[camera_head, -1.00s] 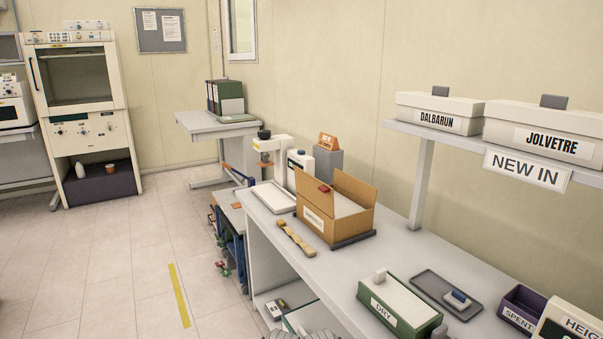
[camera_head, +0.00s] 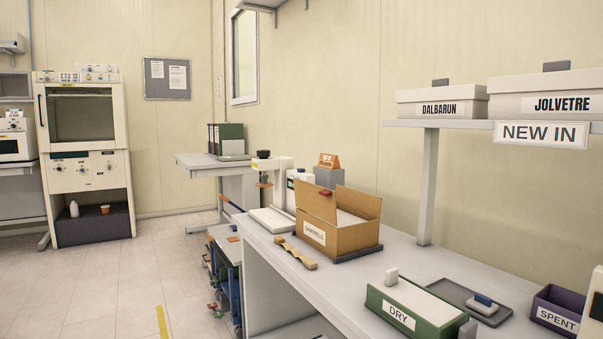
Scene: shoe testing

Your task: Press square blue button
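I cannot make out a square blue button in the head view. A tall cream cabinet (camera_head: 88,160) with a glass-fronted chamber stands at the far left. It has a control panel (camera_head: 88,171) with dark knobs and small greenish marks, and a smaller control unit (camera_head: 90,74) on top. A white device (camera_head: 14,138) with a dark window and small controls sits left of it, cut by the picture edge. The controls are too small to tell their shapes or colours. Neither of my grippers is in view.
A long grey workbench (camera_head: 350,292) fills the right front, bearing a cardboard box (camera_head: 345,237), a green DRY box (camera_head: 398,318), a dark tray (camera_head: 440,288) and a purple SPENT bin (camera_head: 556,315). A blue cart (camera_head: 228,262) stands beside it. The tiled floor (camera_head: 110,285) at left is open.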

